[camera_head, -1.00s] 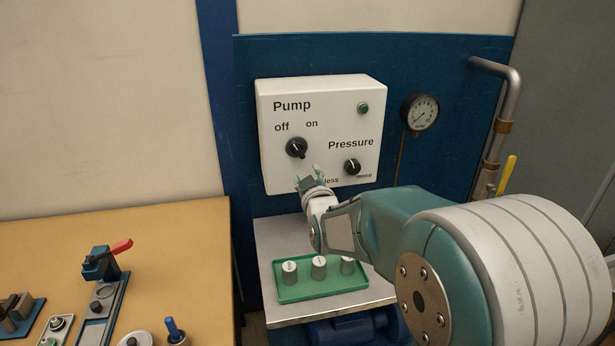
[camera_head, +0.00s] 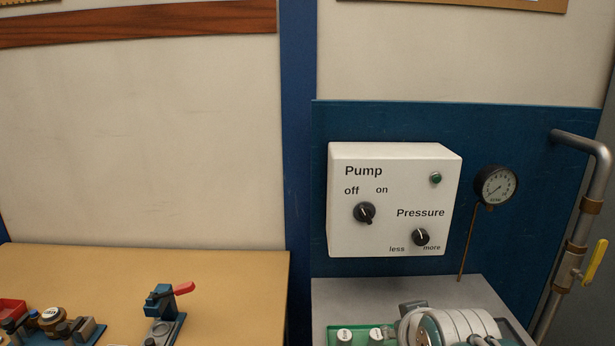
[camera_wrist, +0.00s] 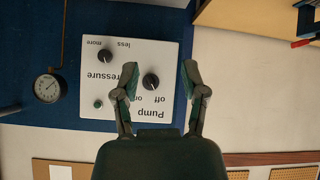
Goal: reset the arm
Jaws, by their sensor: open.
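My gripper (camera_wrist: 160,78) is open and empty in the wrist view, its two fingers spread apart. Beyond it, upside down in that view, is the white pump box (camera_wrist: 150,50); the dark pump knob (camera_wrist: 151,80) shows between the fingers, with clear space around it. In the head view, my arm (camera_head: 455,325) is folded low at the bottom edge, below the pump box (camera_head: 350,235). The gripper fingers cannot be made out there. The pump knob (camera_head: 365,212) and pressure knob (camera_head: 421,237) are both uncovered.
A gauge (camera_head: 496,185) and a pipe with a yellow-handled valve (camera_head: 595,260) stand right of the box. A green tray (camera_head: 340,327) with grey pieces lies partly behind my arm. A wooden bench (camera_head: 220,275) with a red-handled clamp (camera_head: 165,305) is at left.

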